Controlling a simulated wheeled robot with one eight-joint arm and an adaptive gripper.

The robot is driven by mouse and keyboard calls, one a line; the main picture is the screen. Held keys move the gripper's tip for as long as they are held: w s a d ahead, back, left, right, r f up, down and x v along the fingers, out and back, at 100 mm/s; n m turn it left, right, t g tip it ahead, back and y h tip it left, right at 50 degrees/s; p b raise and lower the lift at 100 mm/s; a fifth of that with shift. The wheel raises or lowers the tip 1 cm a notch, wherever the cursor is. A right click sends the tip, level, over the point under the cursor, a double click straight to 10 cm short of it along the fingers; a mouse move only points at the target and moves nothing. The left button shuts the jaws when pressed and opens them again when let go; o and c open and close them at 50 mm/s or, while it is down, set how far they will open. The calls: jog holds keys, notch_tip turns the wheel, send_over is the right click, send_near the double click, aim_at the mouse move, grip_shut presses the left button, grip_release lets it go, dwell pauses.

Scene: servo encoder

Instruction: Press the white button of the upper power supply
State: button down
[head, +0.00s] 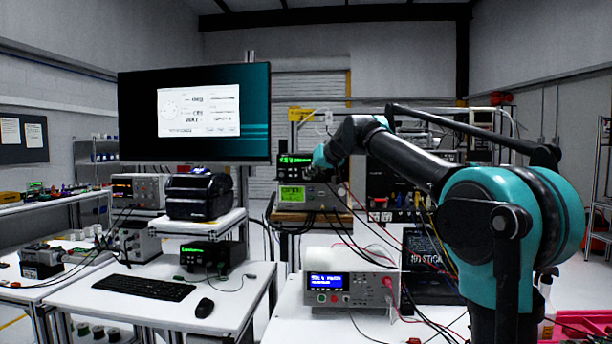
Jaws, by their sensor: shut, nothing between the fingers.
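Two stacked instruments stand on a cart beyond the white bench. The upper power supply (293,158) is black with a green display, and the one below it (295,197) has a bright green screen. My arm reaches in from the right, and its teal wrist covers the right part of the upper unit. My gripper (311,172) is small and dark, shut and empty, in front of the stack. I cannot tell whether it touches a panel. The white button cannot be made out; it may be hidden behind my gripper.
On the left are a large monitor (200,75), a label printer (199,196), a keyboard (145,287) and a mouse (204,307).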

jog(key=s, duration=0.6)
dwell(0.3)
jog(key=shift+a, duration=0.1)
